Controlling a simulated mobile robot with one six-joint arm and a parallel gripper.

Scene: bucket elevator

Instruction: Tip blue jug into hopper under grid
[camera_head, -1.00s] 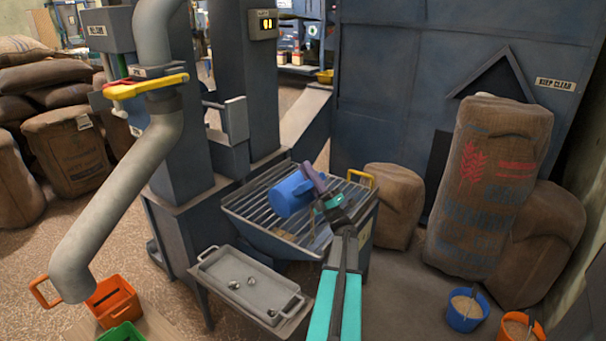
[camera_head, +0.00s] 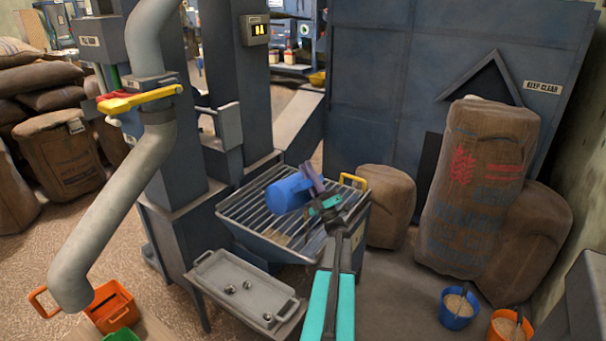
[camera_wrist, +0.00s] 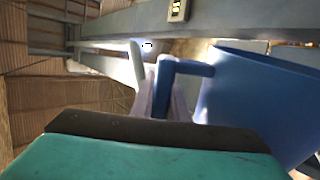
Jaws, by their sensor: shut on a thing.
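The blue jug (camera_head: 287,193) is tipped on its side just above the barred grid, its handle toward the right. My gripper (camera_head: 315,180) is shut on the jug's handle. In the wrist view the jug (camera_wrist: 250,105) is at the right, and the gripper fingers (camera_wrist: 163,100) close around its blue handle. The grid (camera_head: 255,217) covers the top of the grey hopper (camera_head: 268,249).
A grey tray (camera_head: 240,287) with several small metal bits stands in front of the hopper. A yellow handle (camera_head: 353,181) is at the grid's back right corner. Sacks (camera_head: 480,190) stand at the right, with a blue bucket of grain (camera_head: 458,310). A grey spout pipe (camera_head: 110,220) hangs at left.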

